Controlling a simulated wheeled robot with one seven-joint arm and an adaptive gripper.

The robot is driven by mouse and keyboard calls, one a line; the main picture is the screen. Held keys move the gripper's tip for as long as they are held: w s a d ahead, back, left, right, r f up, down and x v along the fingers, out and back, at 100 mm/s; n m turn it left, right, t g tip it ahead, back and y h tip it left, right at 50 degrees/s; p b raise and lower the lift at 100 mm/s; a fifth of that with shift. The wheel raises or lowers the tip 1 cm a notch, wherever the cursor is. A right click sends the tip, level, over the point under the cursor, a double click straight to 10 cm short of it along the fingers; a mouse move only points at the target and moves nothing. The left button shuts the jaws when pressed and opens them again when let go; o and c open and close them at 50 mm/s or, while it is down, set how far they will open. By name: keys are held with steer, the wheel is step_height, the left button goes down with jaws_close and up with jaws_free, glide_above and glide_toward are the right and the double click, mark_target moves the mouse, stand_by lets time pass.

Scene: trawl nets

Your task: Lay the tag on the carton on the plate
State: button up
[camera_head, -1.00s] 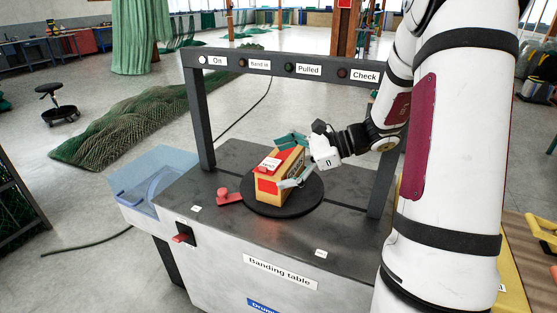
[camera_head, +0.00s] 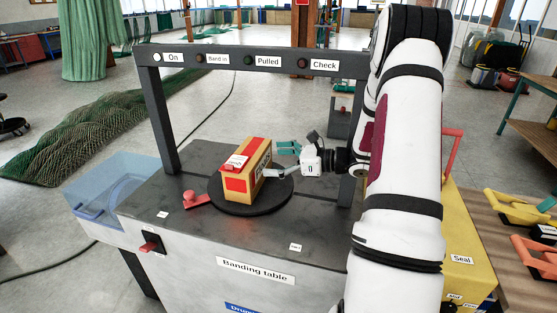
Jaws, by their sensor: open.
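The carton (camera_head: 261,177), tan with red patches, stands on the round black plate (camera_head: 259,207) on the banding table. A small white tag with print (camera_head: 236,162) lies on the carton's top, towards its left end; its print is too small to read. My gripper (camera_head: 281,160) is just right of the carton, with its teal and grey fingers spread apart and nothing between them. The lower grey finger is close to the carton's right side; I cannot tell whether it touches.
The table's dark frame (camera_head: 250,59) with labelled lamps arches over the plate. A red knob (camera_head: 191,197) sits left of the plate, and a clear blue bin (camera_head: 118,190) hangs at the table's left. A yellow sealing unit (camera_head: 462,235) stands right, beyond my arm.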

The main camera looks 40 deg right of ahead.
mark_target(235, 163)
steer(key=x, duration=1.2)
steer(key=shift+a+f, duration=0.2)
steer(key=shift+w, duration=0.1)
